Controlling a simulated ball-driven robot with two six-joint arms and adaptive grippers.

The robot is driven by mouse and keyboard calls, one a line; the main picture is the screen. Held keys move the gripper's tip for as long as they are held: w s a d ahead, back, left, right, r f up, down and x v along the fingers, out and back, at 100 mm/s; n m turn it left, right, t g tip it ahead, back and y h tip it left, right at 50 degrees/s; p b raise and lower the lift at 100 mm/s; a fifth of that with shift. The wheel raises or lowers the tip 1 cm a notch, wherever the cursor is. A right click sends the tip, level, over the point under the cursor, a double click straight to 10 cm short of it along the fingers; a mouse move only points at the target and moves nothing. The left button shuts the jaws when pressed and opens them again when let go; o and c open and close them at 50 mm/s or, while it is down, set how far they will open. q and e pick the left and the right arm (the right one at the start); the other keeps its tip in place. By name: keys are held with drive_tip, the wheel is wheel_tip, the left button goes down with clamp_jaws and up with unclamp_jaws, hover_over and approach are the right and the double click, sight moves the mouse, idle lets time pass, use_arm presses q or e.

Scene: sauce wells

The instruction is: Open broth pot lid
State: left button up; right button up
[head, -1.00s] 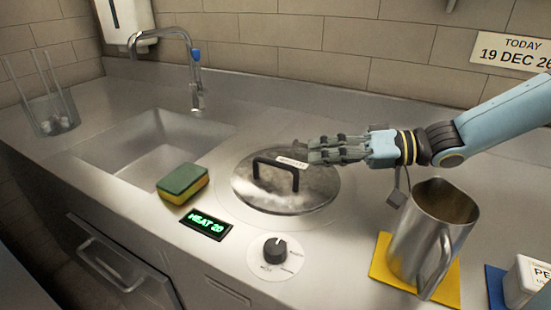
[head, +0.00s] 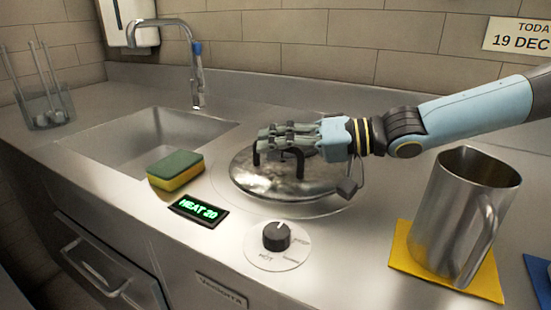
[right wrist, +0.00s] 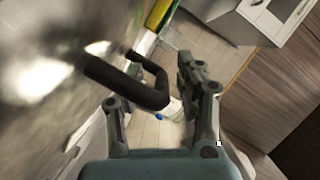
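The broth pot lid (head: 270,182) is a round, shiny metal disc set in the counter, with a black bar handle (head: 299,165) standing on top. My right gripper (head: 272,142) is over the lid, its fingers level with the top of the handle and hiding part of it. In the right wrist view the fingers (right wrist: 155,88) are spread apart, and the black handle (right wrist: 128,85) reaches into the space between them. I cannot tell whether a finger touches it. The lid (right wrist: 45,75) fills the left of that view. My left gripper is not in view.
A green and yellow sponge (head: 175,171) and a heat display (head: 198,211) lie left of the lid. A dial (head: 277,236) is in front. A metal jug (head: 460,215) stands on a yellow mat (head: 405,255) at right. The sink (head: 150,140) is at left.

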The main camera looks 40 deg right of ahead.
clamp_jaws()
idle(0.3)
drive_tip(key=shift+r, duration=0.15)
